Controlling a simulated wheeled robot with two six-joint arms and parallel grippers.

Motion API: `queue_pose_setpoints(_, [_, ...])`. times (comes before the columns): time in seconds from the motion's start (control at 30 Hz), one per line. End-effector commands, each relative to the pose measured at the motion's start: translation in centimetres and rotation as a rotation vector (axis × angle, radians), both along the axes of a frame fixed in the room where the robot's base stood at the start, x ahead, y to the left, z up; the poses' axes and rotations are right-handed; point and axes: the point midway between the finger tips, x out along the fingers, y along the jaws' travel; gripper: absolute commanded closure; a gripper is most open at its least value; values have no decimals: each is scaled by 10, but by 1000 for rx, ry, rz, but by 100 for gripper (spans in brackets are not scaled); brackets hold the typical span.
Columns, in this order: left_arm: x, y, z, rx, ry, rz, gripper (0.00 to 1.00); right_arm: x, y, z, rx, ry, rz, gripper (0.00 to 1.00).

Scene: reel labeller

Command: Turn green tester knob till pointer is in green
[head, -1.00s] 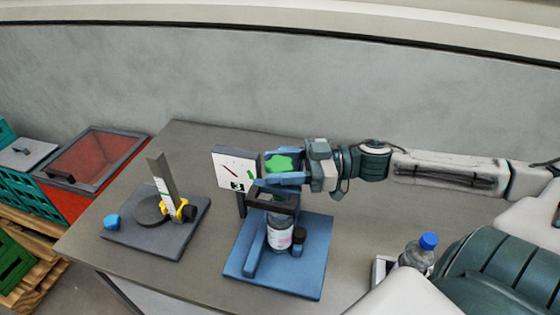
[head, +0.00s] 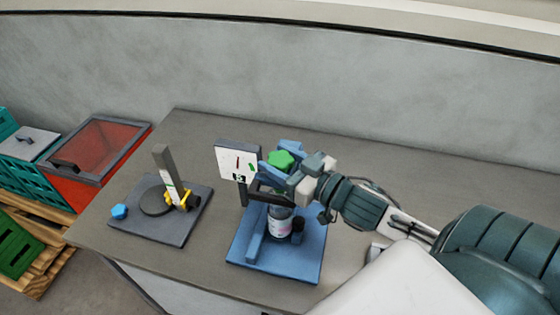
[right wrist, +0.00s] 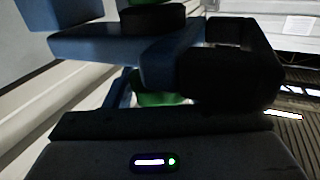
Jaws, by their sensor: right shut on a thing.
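The green knob (head: 281,158) sits on top of the blue-based tester (head: 262,262). My right gripper (head: 279,160) is shut on the knob, its blue fingers on either side. In the right wrist view, parts of green (right wrist: 160,99) show between and below the blue fingers, partly hidden by dark parts. The white dial (head: 229,164) stands just left of the knob. Its thin red pointer (head: 238,163) is nearly upright, and the green mark (head: 252,168) lies to its right, apart from it. A bottle with a white label (head: 280,228) stands in the tester. My left gripper is not in view.
A red bin (head: 100,150) and crates are beyond the table's left edge. The table behind the tester is clear.

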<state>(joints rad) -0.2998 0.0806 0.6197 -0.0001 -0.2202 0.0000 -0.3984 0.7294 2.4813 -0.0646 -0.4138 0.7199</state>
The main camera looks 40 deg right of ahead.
Motion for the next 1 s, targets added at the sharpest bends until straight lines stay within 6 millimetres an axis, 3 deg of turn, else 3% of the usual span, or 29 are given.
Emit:
queue_pose_setpoints(0.4, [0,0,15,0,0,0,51,0,1,2,9,-2,-237,73])
queue_pose_setpoints(1.0, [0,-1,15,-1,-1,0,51,0,0,1,7,-3,-522,73])
